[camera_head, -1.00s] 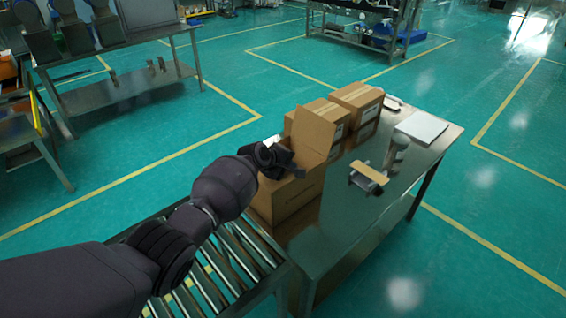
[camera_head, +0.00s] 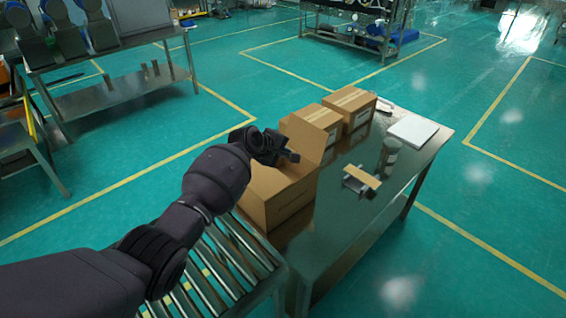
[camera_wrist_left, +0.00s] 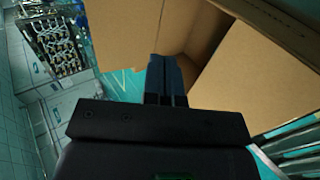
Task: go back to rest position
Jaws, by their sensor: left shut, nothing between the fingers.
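My left gripper (camera_head: 294,157) is shut and empty, just above and beside the open cardboard box (camera_head: 285,203) at the near end of the metal table. In the left wrist view the shut fingers (camera_wrist_left: 166,75) point toward the box's brown cardboard walls and flap (camera_wrist_left: 262,78). I cannot tell whether they touch the cardboard. The box's inside is mostly hidden by my arm and the raised flap. My right gripper is not in view.
A roller conveyor (camera_head: 222,262) runs beside the table (camera_head: 335,240) under my left arm. Two closed boxes (camera_head: 349,106), a dispenser (camera_head: 361,180), a bottle (camera_head: 389,152) and a white pad (camera_head: 413,131) stand on the table.

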